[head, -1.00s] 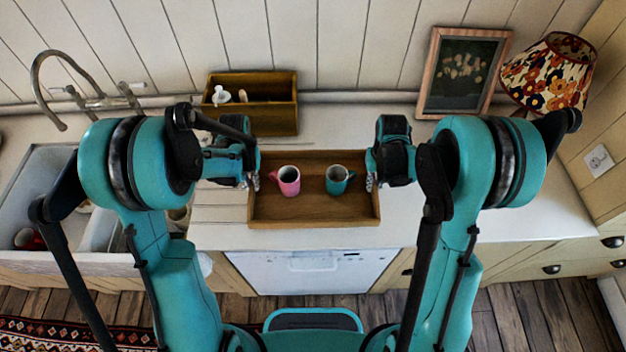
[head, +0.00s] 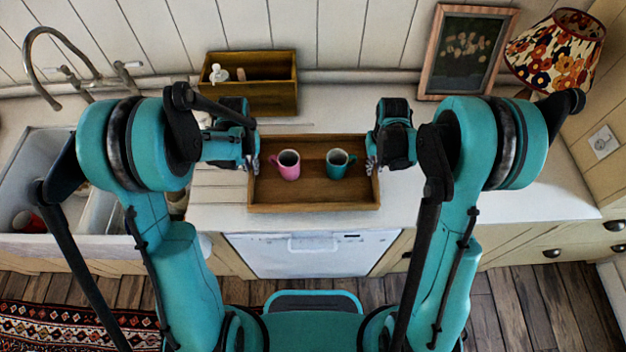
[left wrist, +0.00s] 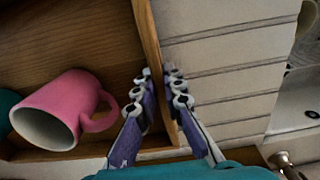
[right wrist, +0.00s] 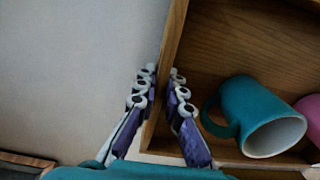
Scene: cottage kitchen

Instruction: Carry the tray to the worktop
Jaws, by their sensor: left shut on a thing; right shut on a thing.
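The brown wooden tray (head: 315,207) is level over the pale worktop (head: 490,190), in front of the sink unit's right side; I cannot tell whether it touches the surface. A pink mug (head: 288,165) and a teal mug (head: 337,163) stand upright in it, pink on the left. My left gripper (head: 254,164) is shut on the tray's left wall, with fingers either side of it in the left wrist view (left wrist: 160,90). My right gripper (head: 372,167) is shut on the right wall, as the right wrist view shows (right wrist: 160,90).
A wooden box (head: 250,98) with small items stands behind the tray. A framed picture (head: 466,52) and a patterned lamp (head: 555,52) are at the back right. The sink (head: 50,165) is at the left. A white dishwasher (head: 305,255) is below the worktop. The worktop right of the tray is clear.

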